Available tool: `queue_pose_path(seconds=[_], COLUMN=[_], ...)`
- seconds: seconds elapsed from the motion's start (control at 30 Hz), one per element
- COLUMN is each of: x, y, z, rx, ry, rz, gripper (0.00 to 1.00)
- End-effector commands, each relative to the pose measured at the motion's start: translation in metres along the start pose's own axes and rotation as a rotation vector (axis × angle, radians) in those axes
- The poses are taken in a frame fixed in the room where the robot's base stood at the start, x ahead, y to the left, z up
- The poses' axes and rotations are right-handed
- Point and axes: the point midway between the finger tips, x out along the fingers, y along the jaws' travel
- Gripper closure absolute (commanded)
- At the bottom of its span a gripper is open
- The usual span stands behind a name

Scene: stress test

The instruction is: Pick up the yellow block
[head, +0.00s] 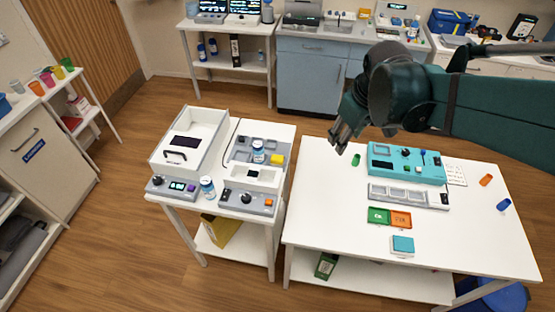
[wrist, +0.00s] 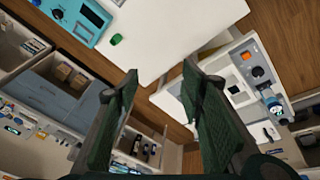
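The yellow block (head: 277,159) is small and sits on the right side of a grey compartment tray (head: 240,155) on the left white table, just right of a blue-and-white bottle (head: 258,152). My gripper (head: 345,138) hangs in the air to the right of the block, above the gap between the two tables and near the back left of the right table. In the wrist view my gripper (wrist: 160,68) has its two fingers apart with nothing between them. I cannot make out the yellow block in the wrist view; the right finger covers part of that table.
A white open-topped machine (head: 190,140), a second bottle (head: 208,187) and a grey control unit (head: 248,190) stand near the block. The right table (head: 330,225) holds a teal device (head: 405,163) and a small green object (head: 356,160). Its front left is clear.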

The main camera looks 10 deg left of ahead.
Motion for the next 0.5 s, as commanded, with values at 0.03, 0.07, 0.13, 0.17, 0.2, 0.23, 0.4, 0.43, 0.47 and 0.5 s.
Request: queue_pose_path(seconds=[0.03, 0.07, 0.13, 0.17, 0.2, 0.23, 0.4, 0.43, 0.47, 0.5], x=[0.004, 0.007, 0.013, 0.017, 0.021, 0.024, 0.042, 0.045, 0.049, 0.053], y=[-0.002, -0.003, -0.005, -0.006, -0.008, -0.009, -0.018, -0.02, -0.022, -0.024], z=[-0.009, -0.014, -0.024, -0.028, -0.033, -0.038, -0.061, -0.065, -0.069, -0.074], rx=[-0.024, -0.04, -0.075, -0.09, -0.11, -0.125, -0.21, -0.227, -0.241, -0.261], ry=[-0.007, -0.012, -0.021, -0.026, -0.032, -0.036, -0.06, -0.063, -0.067, -0.073], rz=[-0.008, -0.012, -0.022, -0.027, -0.033, -0.038, -0.063, -0.068, -0.072, -0.079], gripper=[0.61, 0.61, 0.61, 0.61, 0.61, 0.61, 0.61, 0.61, 0.61, 0.61])
